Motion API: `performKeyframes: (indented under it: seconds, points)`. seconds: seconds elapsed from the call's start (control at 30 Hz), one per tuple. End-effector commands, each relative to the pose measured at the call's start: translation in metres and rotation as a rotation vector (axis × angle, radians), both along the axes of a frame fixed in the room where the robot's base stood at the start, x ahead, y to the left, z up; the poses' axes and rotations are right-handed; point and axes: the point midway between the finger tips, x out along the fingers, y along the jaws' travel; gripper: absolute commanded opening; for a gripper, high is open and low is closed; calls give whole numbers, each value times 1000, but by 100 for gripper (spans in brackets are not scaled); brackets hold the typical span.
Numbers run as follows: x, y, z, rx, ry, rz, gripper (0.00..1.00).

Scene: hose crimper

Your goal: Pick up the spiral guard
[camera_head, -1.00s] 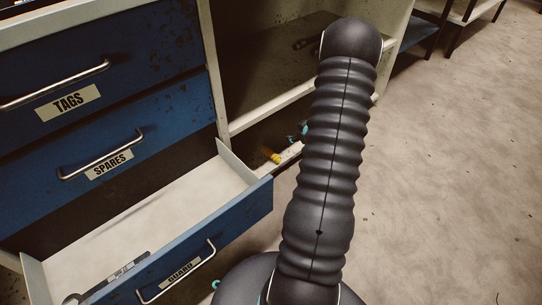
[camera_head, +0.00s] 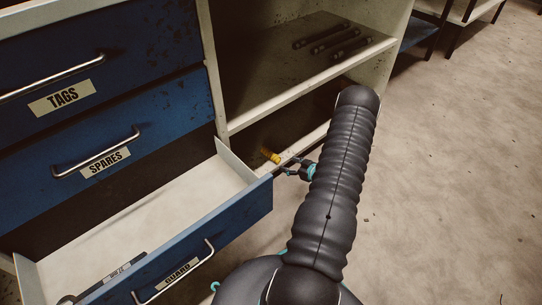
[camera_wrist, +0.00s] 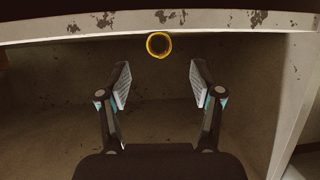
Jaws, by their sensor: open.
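The spiral guard appears to be the small yellow coil (camera_head: 270,156) at the lower shelf of the open cabinet, past the drawer's corner. In the wrist view it shows as a yellow ring (camera_wrist: 150,50) seen end-on, just below the pale shelf edge. My gripper (camera_wrist: 160,78) is open, with its two pads either side of the ring's line. The ring shows beyond the fingertips, apart from them, with nothing between the pads. In the head view my gripper (camera_head: 285,171) is beside the coil, partly hidden by my arm.
The open drawer (camera_head: 178,206) labelled GUARD sticks out left of my arm and holds a dark flat tool (camera_head: 108,279). Several dark rods (camera_head: 331,40) lie on the shelf above. A cabinet upright (camera_wrist: 297,85) stands at right in the wrist view. The floor to the right is clear.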

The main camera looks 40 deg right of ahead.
Motion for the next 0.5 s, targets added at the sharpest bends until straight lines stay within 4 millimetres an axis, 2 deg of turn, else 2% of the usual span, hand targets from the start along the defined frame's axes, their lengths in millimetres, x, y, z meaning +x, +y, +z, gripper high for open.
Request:
performKeyframes:
  seconds: [0.1, 0.37, 0.5]
  points:
    - [15, 2, -6, -1, 0, 1, 66]
    - [27, 4, -11, 0, 0, 1, 66]
    - [40, 6, -16, -2, 0, 1, 66]
